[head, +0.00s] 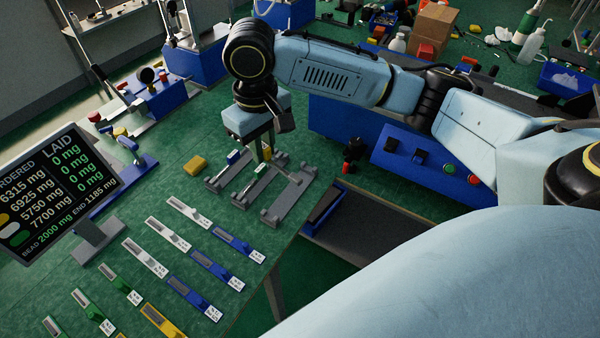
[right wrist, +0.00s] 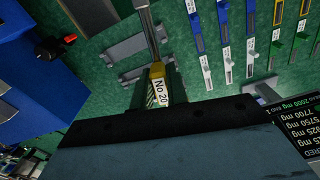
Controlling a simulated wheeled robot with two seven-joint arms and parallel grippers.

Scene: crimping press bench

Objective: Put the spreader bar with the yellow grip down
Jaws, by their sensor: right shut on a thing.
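The spreader bar with the yellow grip is in my right gripper (head: 262,150). In the right wrist view its yellow grip (right wrist: 157,71) shows with a "No 20" label, and its grey shaft (right wrist: 147,28) runs away from the gripper. The gripper is shut on the grip end; the fingertips are largely hidden. Below lie grey cradle stands (head: 285,203), also in the right wrist view (right wrist: 126,48). The bar is over or at these stands; I cannot tell whether it touches them. My left gripper is out of view.
Several blue, white, green and yellow labelled strips (head: 190,212) lie in rows in front. A small yellow block (head: 195,165) lies left of the stands. A monitor (head: 45,190) stands at left. A blue control box (head: 400,155) is at right, above a dark belt (head: 390,230).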

